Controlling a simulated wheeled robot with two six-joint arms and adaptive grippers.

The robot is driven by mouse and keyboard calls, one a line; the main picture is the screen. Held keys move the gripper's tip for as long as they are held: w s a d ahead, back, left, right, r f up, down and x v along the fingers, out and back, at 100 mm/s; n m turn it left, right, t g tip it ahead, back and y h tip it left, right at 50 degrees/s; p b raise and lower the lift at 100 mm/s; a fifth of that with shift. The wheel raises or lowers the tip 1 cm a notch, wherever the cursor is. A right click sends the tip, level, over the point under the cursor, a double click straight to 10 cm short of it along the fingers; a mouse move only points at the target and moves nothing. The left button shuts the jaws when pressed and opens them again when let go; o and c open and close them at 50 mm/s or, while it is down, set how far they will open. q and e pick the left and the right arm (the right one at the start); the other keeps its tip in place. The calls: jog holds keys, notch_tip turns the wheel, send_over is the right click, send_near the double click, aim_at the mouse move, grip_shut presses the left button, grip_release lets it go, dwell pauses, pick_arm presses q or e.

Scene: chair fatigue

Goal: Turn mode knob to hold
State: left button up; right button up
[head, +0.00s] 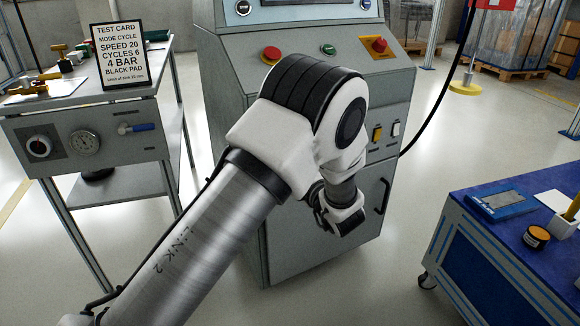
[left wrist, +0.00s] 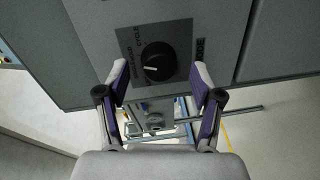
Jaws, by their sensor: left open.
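The mode knob (left wrist: 158,62) is round and black with a white pointer line, on a dark label plate (left wrist: 180,30) in the left wrist view. The line points toward the picture's left. The lettering around it is turned and hard to read; one word looks like CYCLE. My left gripper (left wrist: 159,77) is open, its fingertips apart on either side of the knob in the picture. I cannot tell whether they touch it. In the head view my left arm crosses the grey machine cabinet (head: 230,55) and hides the knob. My right gripper is not in view.
Red buttons (head: 271,54) (head: 379,45) and yellow and white switches (head: 377,133) are on the cabinet. A blue cart (head: 470,215) stands at right.

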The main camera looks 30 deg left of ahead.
pick_arm(q)
jog(key=v, duration=0.5)
jog(key=shift+s+d+r, duration=0.1)
jog(key=shift+s+d, duration=0.1)
jog(key=shift+d, duration=0.05)
jog(key=s+a+f+m+g+h, duration=0.1)
jog(key=s+f+m+h, duration=0.25)
jog(key=s+f, duration=0.45)
jog(key=s+a+f+m+g+h, duration=0.15)
jog(key=s+f+m, duration=0.3)
jog(key=f, duration=0.75)
jog(key=s+f+m+g+h, duration=0.1)
jog(key=s+f+m+h, duration=0.3)
jog(key=f, duration=0.6)
jog(key=s+d+f+m+g+h, duration=0.25)
jog(key=s+d+m, duration=0.25)
jog(key=s+m, duration=0.35)
jog(key=s+d+f+m+g+h, duration=0.2)
jog(key=s+d+m+h, duration=0.25)
jog(key=s+m, duration=0.4)
notch_tip(320, 180, up, 36)
jog(key=n+y+p, duration=0.1)
jog(key=p, duration=3.5)
jog(key=shift+s+d, duration=0.2)
jog(key=shift+d, duration=0.05)
